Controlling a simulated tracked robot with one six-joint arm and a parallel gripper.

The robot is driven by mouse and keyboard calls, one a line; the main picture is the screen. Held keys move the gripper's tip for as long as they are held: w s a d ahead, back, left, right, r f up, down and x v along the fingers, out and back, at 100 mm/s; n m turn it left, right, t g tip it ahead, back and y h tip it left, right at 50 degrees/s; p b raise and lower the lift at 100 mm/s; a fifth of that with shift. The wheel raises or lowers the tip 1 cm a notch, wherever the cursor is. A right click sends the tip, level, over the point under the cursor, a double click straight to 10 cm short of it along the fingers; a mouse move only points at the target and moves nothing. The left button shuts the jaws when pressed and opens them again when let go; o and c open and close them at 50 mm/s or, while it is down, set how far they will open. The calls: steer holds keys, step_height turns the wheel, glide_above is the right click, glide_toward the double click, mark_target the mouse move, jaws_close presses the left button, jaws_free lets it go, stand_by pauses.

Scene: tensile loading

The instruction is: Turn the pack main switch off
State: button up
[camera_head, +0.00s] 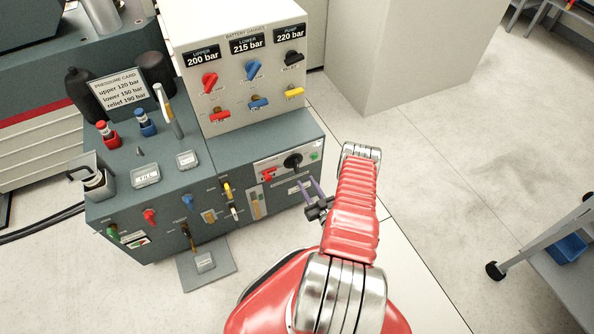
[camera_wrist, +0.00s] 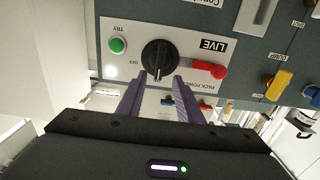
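A black rotary knob (camera_head: 292,160), which looks like the pack main switch, is on a white panel on the front of the grey pack. In the wrist view the knob (camera_wrist: 158,58) shows upside down, between a "LIVE" label and an "OFF" marking, with a "PACK POWER" label nearby. A red lever (camera_wrist: 212,70) sits beside it on the panel. My gripper (camera_head: 312,188) is just in front of the panel. In the wrist view its two purple fingers (camera_wrist: 158,90) are apart and empty, one toward each side of the knob. I cannot tell contact.
A green button (camera_wrist: 118,45) marked "TRY" is near the knob. Yellow handles (camera_wrist: 279,83) are on the same front. A gauge box (camera_head: 240,70) with several coloured knobs stands above. A grey pedal (camera_head: 205,262) lies on the floor.

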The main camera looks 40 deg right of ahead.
mark_target(297, 168)
steer(key=x, duration=0.9)
steer(key=shift+c, duration=0.2)
